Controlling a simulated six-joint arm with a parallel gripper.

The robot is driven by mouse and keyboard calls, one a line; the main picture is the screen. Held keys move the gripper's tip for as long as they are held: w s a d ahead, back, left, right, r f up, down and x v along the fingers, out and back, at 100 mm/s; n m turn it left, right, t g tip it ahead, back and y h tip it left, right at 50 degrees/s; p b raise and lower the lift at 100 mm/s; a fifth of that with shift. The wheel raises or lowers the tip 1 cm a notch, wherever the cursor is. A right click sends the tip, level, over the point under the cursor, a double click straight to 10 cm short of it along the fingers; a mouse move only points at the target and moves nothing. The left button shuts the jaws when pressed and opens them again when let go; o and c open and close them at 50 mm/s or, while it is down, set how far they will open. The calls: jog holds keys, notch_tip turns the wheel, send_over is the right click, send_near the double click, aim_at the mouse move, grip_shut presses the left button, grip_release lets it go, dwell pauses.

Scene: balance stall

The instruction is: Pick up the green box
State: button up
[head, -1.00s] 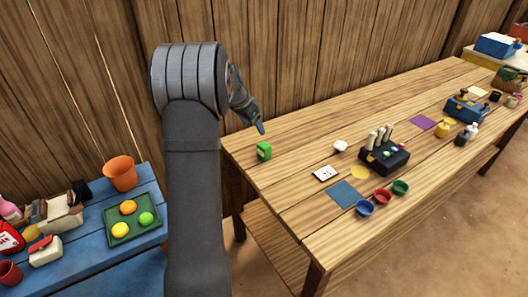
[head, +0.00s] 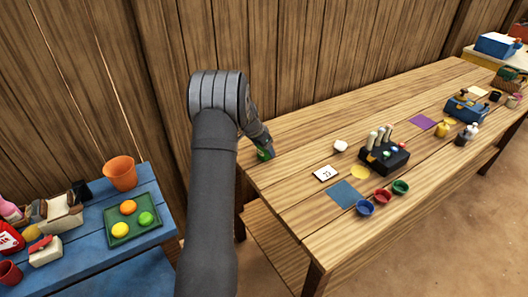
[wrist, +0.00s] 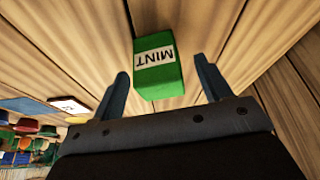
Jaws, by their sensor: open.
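The green box (wrist: 160,78) has a white label reading MINT and stands on the wooden table in the wrist view. In the head view the green box (head: 264,155) is partly hidden by my gripper (head: 266,146) at the table's left end. In the wrist view my gripper (wrist: 161,84) is open, with one finger on each side of the box's near end. Gaps show between the fingers and the box, and nothing is held.
On the wooden table (head: 295,225), a white card (head: 325,173), a white lump (head: 340,147) and a black block with pegs (head: 384,155) lie right of the box. The plank wall (head: 330,60) rises behind. A blue table (head: 85,262) with a green tray (head: 120,238) stands at left.

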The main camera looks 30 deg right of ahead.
jog(key=shift+d+f, duration=0.15)
jog(key=shift+f, duration=0.2)
jog(key=c, duration=1.1)
jog(key=shift+r, duration=0.1)
